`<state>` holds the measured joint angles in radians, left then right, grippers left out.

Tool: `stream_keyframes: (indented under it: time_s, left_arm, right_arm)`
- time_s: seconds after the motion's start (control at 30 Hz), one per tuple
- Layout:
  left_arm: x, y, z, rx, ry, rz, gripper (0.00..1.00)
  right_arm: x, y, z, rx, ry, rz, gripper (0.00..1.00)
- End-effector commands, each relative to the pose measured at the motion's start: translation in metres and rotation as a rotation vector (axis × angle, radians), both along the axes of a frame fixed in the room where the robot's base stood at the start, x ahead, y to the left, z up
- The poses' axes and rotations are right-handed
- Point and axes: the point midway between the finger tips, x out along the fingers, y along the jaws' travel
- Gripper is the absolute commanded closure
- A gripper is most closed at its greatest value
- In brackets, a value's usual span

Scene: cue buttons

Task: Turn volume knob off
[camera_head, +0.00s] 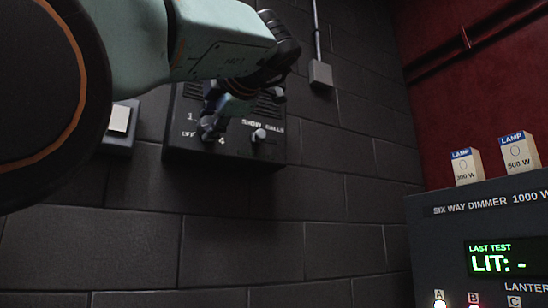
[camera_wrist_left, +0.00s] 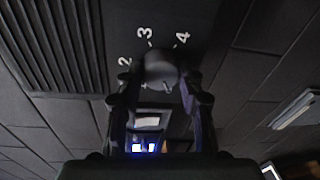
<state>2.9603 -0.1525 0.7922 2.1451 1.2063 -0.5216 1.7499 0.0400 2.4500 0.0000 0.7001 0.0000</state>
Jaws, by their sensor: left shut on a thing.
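The volume knob (camera_wrist_left: 161,68) is a dark round knob on a black wall panel (camera_head: 225,150), with white numbers 2, 3 and 4 around it in the left wrist view. My left gripper (camera_head: 212,128) comes in from the upper left and is shut on the knob. In the left wrist view its two fingers (camera_wrist_left: 158,88) stand on either side of the knob. In the head view the gripper hides most of the knob and part of its lettering. My right gripper is in neither view.
A small switch (camera_head: 259,135) labelled SHOW CALLS sits right of the knob. A white wall switch (camera_head: 119,118) is left of the panel. A dimmer box (camera_head: 450,235) with a lit display and lettered buttons stands at right, two lamp boxes (camera_head: 467,167) on it.

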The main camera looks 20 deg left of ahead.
Motion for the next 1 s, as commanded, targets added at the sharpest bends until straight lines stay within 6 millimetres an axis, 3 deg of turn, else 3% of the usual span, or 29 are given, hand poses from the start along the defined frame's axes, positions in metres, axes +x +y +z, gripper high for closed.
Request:
stream_keyframes:
  time_s: [0.3,0.77,1.0]
  left_arm:
    - [0.0003,0.0,-0.0012,-0.002,0.003,0.0,0.39]
    - [0.0002,-0.0001,-0.0004,0.009,0.012,0.0,0.39]
    - [0.001,-0.0007,-0.0003,0.133,0.159,0.0,0.39]
  right_arm:
    - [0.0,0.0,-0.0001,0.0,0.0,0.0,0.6]
    - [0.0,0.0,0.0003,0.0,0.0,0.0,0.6]
    - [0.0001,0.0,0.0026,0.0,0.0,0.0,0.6]
